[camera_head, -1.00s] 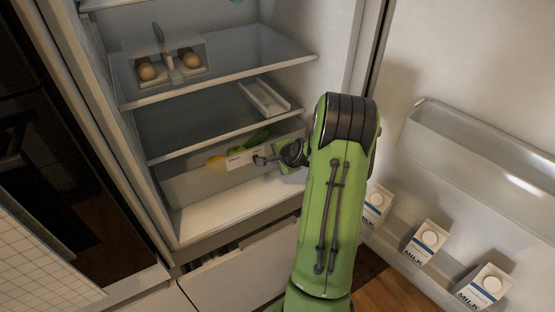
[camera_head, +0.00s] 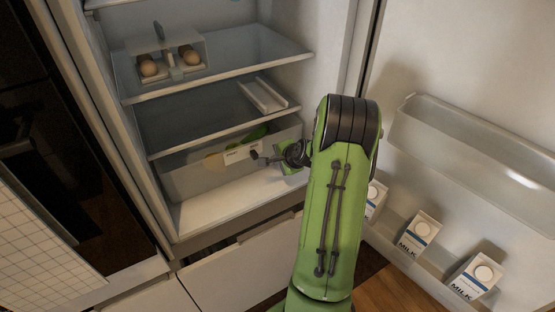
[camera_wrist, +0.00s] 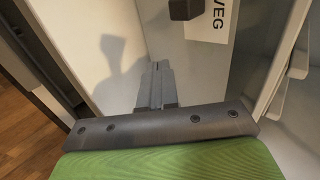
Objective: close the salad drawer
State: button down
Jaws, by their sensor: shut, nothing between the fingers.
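The salad drawer (camera_head: 208,184) is the clear, pale bin low in the fridge, under the lower glass shelf. Its front carries a white label (camera_head: 242,153), which reads "VEG" in the wrist view (camera_wrist: 212,20). My gripper (camera_head: 258,156) is shut and empty, at the right part of the drawer front by the label. Whether it touches the front is unclear.
The fridge door (camera_head: 470,145) stands open at the right, with milk cartons (camera_head: 418,234) on its lower shelf. An egg holder (camera_head: 172,72) stands on the upper glass shelf (camera_head: 225,62). A white drawer (camera_head: 240,268) below the fridge space is slightly open. The fridge floor (camera_head: 225,207) is bare in front.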

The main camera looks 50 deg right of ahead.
jog(key=p+v, duration=0.1)
jog(key=v, duration=0.9)
jog(key=shift+s+f+p, duration=0.15)
jog(key=shift+s+p, duration=0.15)
jog(key=shift+p, duration=0.05)
